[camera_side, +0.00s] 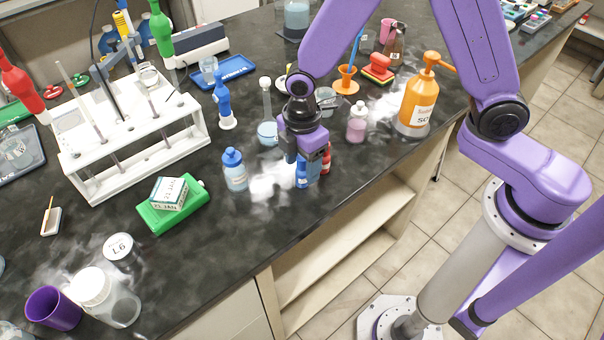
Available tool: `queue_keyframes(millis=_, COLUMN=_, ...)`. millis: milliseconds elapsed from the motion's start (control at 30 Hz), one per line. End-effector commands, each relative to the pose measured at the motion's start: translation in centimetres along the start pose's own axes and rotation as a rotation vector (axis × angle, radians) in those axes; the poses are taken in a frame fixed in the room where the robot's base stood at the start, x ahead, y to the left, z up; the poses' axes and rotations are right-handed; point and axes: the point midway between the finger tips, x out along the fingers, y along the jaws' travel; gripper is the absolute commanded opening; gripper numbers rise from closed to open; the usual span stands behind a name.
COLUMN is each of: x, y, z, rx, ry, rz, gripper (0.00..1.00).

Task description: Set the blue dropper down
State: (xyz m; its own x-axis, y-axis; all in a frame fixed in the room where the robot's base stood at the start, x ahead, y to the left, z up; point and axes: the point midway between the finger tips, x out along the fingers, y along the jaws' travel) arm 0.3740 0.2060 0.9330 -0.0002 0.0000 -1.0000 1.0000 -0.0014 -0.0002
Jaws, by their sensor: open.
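A small blue dropper (301,174) stands on the dark bench near its front edge, directly below my gripper (309,172). My gripper points down, with its fingers low over the bench at the dropper. The jaws are open. The fingers partly hide the dropper, and I cannot tell whether they touch it. A small red dropper (326,158) stands just to the right, close to the fingers and partly hidden.
A clear bottle with a blue cap (235,172) stands left of my gripper. A flask (267,130) and a pink-liquid bottle (357,124) stand behind. An orange pump bottle (418,100) is at right. The bench's front edge is close. Bench left of the gripper is partly clear.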

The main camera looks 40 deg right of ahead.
Motion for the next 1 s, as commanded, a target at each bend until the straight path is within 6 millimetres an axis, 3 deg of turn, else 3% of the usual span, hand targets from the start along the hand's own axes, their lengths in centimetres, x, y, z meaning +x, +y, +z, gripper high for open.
queue_keyframes(millis=233, x=3.0, y=0.1, z=0.1, rx=0.0, ry=-0.002, rz=-0.002, gripper=0.61)
queue_keyframes(millis=567, x=3.5, y=0.1, z=0.1, rx=0.0, ry=0.001, rz=0.001, gripper=0.61)
queue_keyframes(millis=600, x=3.5, y=0.1, z=0.1, rx=0.0, ry=0.001, rz=0.001, gripper=0.58)
queue_keyframes(millis=767, x=3.5, y=0.1, z=0.1, rx=0.0, ry=0.0, rz=0.0, gripper=0.06)
queue_keyframes(millis=867, x=3.5, y=0.1, z=0.1, rx=0.0, ry=0.0, rz=0.0, gripper=0.0)
queue_keyframes(millis=1000, x=3.5, y=0.1, z=0.1, rx=0.0, ry=0.0, rz=0.0, gripper=0.0)
